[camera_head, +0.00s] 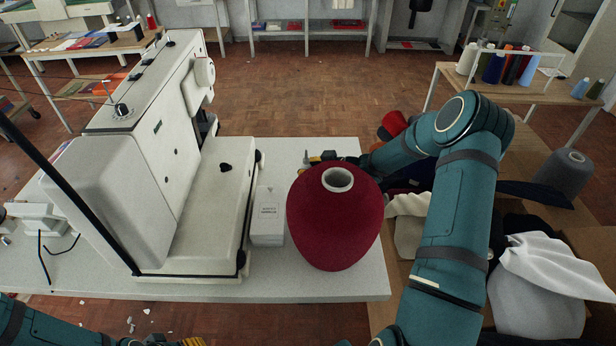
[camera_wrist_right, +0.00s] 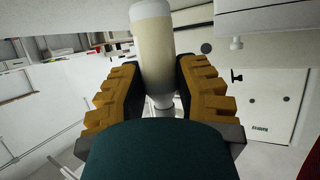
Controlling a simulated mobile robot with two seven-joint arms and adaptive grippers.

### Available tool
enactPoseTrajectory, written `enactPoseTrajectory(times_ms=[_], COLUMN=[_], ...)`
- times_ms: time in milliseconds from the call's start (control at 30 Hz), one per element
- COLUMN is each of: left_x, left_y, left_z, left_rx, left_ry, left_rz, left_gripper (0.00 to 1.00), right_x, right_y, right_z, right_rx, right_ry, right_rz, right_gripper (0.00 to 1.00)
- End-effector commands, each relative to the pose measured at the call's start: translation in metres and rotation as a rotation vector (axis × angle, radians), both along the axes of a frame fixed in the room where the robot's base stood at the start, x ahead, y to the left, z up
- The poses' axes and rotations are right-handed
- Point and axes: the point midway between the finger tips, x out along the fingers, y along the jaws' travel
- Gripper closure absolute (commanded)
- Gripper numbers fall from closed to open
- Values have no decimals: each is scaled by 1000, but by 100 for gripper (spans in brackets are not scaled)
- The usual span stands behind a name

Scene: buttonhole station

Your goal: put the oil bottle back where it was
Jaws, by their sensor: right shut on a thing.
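The oil bottle (camera_wrist_right: 155,55), pale cream with a white base band and narrow nozzle, is between the fingers of my right gripper (camera_wrist_right: 163,92) in the right wrist view. The gripper is shut on it, near the nozzle end. The nozzle points to the bottom of that picture. In the head view my right gripper (camera_head: 322,158) is at the far side of the white table (camera_head: 330,284), behind a large dark red thread cone (camera_head: 334,218). I cannot make out the bottle there. My left gripper (camera_head: 178,342) is cut off at the bottom edge; its opening is hidden.
A white sewing machine (camera_head: 160,160) fills the table's left. A small white box (camera_head: 267,218) stands between it and the red cone. Fabric heaps and a white cloth (camera_head: 545,270) lie at the right. The table's front right corner is bare.

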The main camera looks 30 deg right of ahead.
Motion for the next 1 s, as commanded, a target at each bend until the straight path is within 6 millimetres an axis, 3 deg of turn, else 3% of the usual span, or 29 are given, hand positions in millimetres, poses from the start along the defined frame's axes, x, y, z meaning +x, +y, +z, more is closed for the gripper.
enactPoseTrajectory(times_ms=[133, 467, 500, 533, 1000], left_x=[1, 1, 1, 1, 1], left_y=[0, 0, 0, 0, 0], left_z=[-6, -6, -6, -6, -3], left_rx=[0, 0, 0, 0, 0], left_ry=[-3, -3, -3, -3, -2], left_rz=[1, 1, 1, 1, 1], left_gripper=[57, 57, 57, 57, 57], right_x=[0, 0, 0, 0, -8], right_y=[1, 1, 1, 0, -6], right_z=[-22, -24, -25, -24, -18], right_rx=[3, 1, 0, 0, -2], right_ry=[0, -1, 0, 0, 1], right_rz=[0, 1, 1, 1, -1], right_gripper=[100, 100, 55, 45, 44])
